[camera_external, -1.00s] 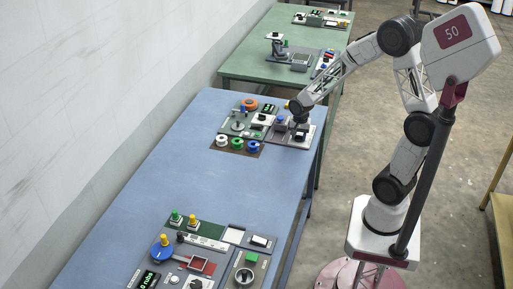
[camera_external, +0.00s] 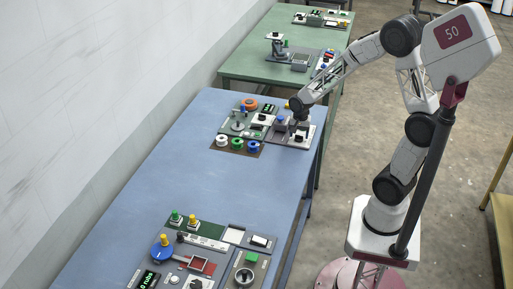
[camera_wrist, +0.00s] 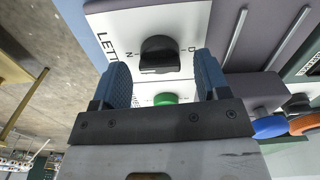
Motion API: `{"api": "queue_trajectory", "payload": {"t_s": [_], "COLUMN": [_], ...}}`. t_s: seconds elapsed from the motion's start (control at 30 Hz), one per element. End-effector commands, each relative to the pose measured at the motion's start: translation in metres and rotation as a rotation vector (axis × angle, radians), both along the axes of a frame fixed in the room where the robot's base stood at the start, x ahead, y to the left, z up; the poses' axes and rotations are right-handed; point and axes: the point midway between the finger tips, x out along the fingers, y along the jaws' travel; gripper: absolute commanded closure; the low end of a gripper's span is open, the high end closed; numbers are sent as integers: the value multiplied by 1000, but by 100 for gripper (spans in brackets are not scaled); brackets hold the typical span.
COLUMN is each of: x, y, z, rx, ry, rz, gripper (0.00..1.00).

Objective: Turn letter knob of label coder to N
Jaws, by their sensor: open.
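The letter knob (camera_wrist: 160,52) is a black, rounded knob on a white plate (camera_wrist: 112,28) in the wrist view. The plate carries partly hidden lettering starting "LETT", with an N to the knob's left and a D to its right. I cannot tell which letter the knob points to. My gripper (camera_wrist: 163,78) is open, its blue-padded fingers on either side of the knob's lower side, with a visible gap to it. In the external view my gripper (camera_external: 296,124) is over the label coder at the blue table's far right; the arm hides part of it.
A green button (camera_wrist: 165,98) sits on the plate between my fingers. Blue and orange round parts (camera_wrist: 270,126) lie to the right in the wrist view. White, green and blue spools (camera_external: 237,143) stand left of the coder. The middle of the blue table (camera_external: 190,175) is clear.

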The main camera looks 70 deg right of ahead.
Motion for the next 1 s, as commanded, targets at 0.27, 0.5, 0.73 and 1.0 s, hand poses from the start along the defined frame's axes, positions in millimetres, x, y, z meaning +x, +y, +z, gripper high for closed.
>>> {"api": "queue_trajectory", "payload": {"t_s": [0.27, 0.5, 0.73, 1.0], "x": [0, 0, 0, 0], "y": [0, 0, 0, 0], "z": [36, 59, 65, 64], "rx": [-1, 0, 0, 0], "ry": [-2, -1, -1, 0], "rz": [0, 0, 0, 0], "gripper": [31, 31, 31, 31]}}
